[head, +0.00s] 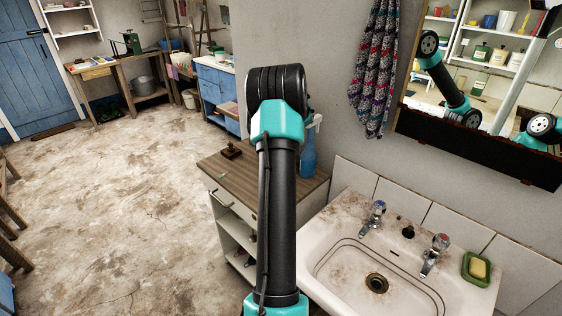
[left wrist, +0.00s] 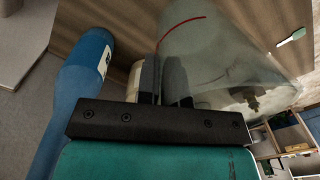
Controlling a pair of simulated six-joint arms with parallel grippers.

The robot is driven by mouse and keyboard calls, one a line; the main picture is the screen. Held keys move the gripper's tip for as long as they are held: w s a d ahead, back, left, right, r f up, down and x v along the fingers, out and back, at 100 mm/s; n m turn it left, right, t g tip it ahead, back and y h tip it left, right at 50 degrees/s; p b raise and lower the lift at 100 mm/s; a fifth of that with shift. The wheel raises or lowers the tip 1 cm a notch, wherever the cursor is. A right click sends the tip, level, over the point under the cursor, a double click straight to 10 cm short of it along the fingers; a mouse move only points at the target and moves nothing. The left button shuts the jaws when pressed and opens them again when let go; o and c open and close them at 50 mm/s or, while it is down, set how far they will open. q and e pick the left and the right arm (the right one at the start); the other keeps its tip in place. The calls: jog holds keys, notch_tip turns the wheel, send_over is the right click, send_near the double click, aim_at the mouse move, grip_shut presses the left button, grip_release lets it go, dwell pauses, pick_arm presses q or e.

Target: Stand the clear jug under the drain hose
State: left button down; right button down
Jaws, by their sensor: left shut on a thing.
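The clear jug (left wrist: 225,55), with a red line on its side, fills the upper middle of the left wrist view. My left gripper (left wrist: 164,82) is shut on it, one finger showing dimly through the clear wall. In the head view my arm covers that area, so neither the jug nor the gripper tips show there. I cannot tell whether the jug touches the surface behind it. I cannot make out the drain hose in either view. My right gripper is not in view.
A blue bottle (left wrist: 85,85) stands close beside the gripper; a blue spray bottle (head: 308,152) shows behind my arm. The wooden cabinet top (head: 225,170) holds a small brown object (head: 232,151). A white basin (head: 335,268) with two taps and a green soap dish (head: 479,269) is at right.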

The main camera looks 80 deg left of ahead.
pick_arm(q)
jog(key=shift+f, duration=1.25)
jog(key=shift+f, duration=0.1)
jog(key=c, duration=1.3)
grip_release()
jog(key=shift+o, duration=0.2)
notch_tip(320, 180, up, 12)
jog(key=shift+r, duration=0.1)
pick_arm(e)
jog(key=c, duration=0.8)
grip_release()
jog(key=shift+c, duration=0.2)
